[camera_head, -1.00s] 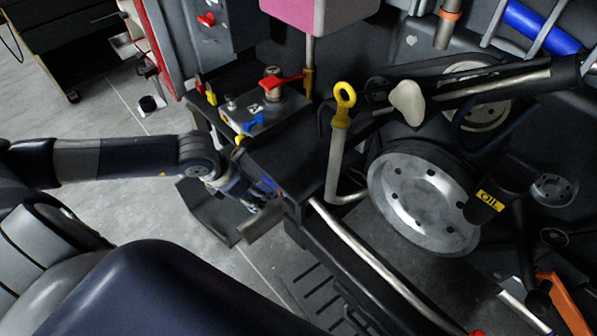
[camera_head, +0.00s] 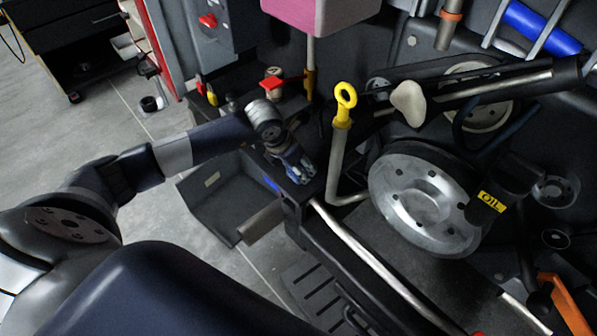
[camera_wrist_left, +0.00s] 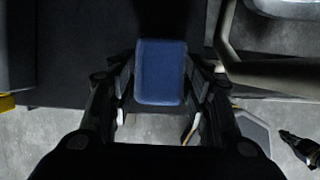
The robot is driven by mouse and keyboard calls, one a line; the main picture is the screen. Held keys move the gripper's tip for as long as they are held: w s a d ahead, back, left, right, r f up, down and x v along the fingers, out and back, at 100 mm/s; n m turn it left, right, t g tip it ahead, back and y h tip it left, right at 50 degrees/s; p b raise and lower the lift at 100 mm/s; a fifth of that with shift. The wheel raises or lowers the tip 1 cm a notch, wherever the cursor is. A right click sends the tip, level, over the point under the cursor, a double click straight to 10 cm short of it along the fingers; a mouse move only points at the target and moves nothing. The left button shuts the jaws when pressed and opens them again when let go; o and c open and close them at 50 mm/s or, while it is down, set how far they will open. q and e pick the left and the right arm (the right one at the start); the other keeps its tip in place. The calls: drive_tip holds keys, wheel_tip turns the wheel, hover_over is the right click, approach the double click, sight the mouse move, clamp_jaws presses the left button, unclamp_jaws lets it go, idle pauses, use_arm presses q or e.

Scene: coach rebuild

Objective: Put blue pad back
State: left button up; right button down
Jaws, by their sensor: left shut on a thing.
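The blue pad (camera_wrist_left: 161,72) is a small rounded rectangle, held between the two fingers of my left gripper (camera_wrist_left: 160,95) in the left wrist view. The fingers press on its left and right sides. In the head view my left gripper (camera_head: 298,168) points down over the black console, left of the bent grey pipe with the yellow ring. The pad cannot be made out clearly there. Dark surface lies behind the pad in the wrist view; I cannot tell whether the pad touches it. My right gripper is not in view.
The yellow-ringed pipe (camera_head: 341,140) stands close right of my left gripper. A red valve handle (camera_head: 272,83) and a pink box (camera_head: 318,14) are behind. A large metal wheel (camera_head: 424,198) is farther right. An open black bin (camera_head: 215,205) sits below my forearm.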

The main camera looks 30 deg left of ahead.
use_arm(q)
wheel_tip(320, 180, down, 2)
drive_tip(key=shift+f+b, duration=0.15)
drive_tip(key=shift+b, duration=0.15)
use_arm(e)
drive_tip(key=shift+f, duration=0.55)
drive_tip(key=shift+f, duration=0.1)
use_arm(q)
drive_tip(key=o, duration=0.8)
drive_tip(key=shift+o, duration=0.7)
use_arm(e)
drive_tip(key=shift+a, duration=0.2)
use_arm(q)
drive_tip(key=b+v, duration=0.1)
drive_tip(key=v, duration=1.1)
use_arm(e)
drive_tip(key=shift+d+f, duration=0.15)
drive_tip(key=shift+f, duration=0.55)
use_arm(q)
drive_tip(key=shift+a, duration=0.1)
